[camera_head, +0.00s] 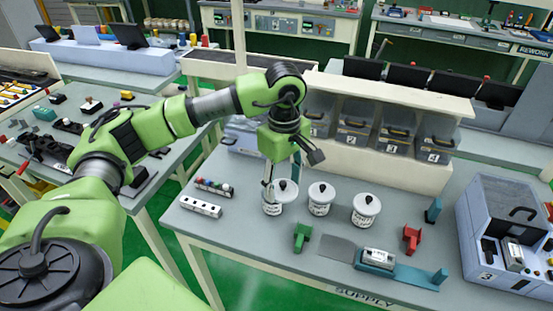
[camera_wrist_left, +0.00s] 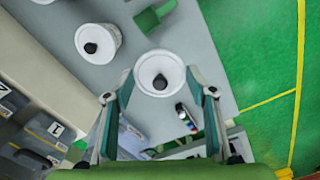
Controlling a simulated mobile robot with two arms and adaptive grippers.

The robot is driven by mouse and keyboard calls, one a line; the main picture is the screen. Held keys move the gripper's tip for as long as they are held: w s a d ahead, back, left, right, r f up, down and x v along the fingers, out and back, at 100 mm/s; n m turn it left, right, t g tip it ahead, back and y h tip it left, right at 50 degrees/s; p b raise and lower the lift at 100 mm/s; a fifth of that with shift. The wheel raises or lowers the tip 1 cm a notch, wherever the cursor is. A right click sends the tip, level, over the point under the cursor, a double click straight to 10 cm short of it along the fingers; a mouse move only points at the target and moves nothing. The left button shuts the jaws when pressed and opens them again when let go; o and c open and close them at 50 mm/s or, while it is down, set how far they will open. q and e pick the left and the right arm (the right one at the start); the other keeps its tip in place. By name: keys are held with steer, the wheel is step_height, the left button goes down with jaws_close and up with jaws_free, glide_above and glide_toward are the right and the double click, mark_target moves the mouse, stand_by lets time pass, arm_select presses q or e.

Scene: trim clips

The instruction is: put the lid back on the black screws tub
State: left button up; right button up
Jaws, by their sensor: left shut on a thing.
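Three white tubs with dark lettering and black-knobbed lids stand in a row on the table. My left gripper (camera_head: 281,180) reaches down over the left tub (camera_head: 272,208). It is shut on that tub's white lid (camera_head: 287,188), with a finger on either side. In the left wrist view the lid (camera_wrist_left: 150,83) lies between the fingertips (camera_wrist_left: 159,80). I cannot tell whether the lid is seated or slightly raised. The middle tub (camera_head: 320,205) and right tub (camera_head: 365,213) have lids on. I cannot read which tub is for black screws. My right gripper is not in view.
Numbered bins (camera_head: 353,133) stand behind the tubs. A white block (camera_head: 201,206) lies to the left. A grey-blue case (camera_head: 470,215) stands at the right.

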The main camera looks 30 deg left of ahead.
mark_target(274, 183)
arm_select(q)
steer(key=w+a+n, duration=0.3)
steer(key=a+n, duration=0.2)
steer(key=n, duration=0.1)
step_height(274, 183, down, 6)
steer(key=b, duration=0.3)
steer(key=shift+w, duration=0.15)
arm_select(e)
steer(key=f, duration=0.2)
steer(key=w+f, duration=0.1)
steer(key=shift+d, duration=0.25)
arm_select(q)
steer(key=shift+r+b, duration=0.1)
steer(key=shift+b, duration=0.3)
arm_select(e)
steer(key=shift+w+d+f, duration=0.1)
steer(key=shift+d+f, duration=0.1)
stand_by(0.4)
arm_select(q)
steer(key=shift+f+b, duration=0.2)
steer(key=shift+b, duration=0.1)
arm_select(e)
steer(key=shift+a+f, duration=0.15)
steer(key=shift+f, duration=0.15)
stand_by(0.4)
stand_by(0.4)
